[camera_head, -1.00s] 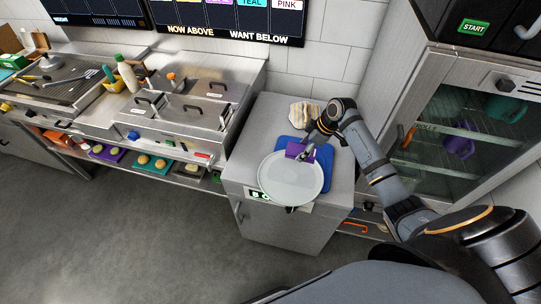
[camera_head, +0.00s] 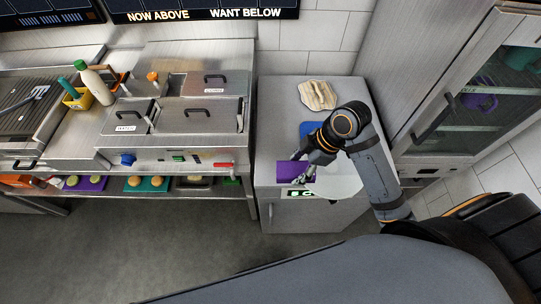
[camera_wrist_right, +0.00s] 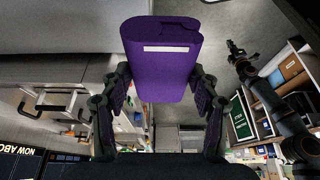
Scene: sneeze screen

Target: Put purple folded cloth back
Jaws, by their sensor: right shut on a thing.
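The purple folded cloth (camera_head: 290,172) is held in my right gripper (camera_head: 302,174), over the front part of the steel cabinet top, left of the round white plate (camera_head: 345,186). In the right wrist view the purple cloth (camera_wrist_right: 162,62) sits between the two fingers and has a white strip on it. The right gripper is shut on it. A blue flat item (camera_head: 308,129) lies on the cabinet top behind, partly hidden by my right arm. A dark arm, apparently my left, shows at the right of the wrist view; its jaws are too small to read.
A cream crumpled cloth (camera_head: 318,95) lies at the back of the cabinet top (camera_head: 277,115). A steel counter with lidded bins (camera_head: 205,115) stands to the left. A glass-door cabinet (camera_head: 480,110) stands to the right. The plate partly overlaps my arm's path.

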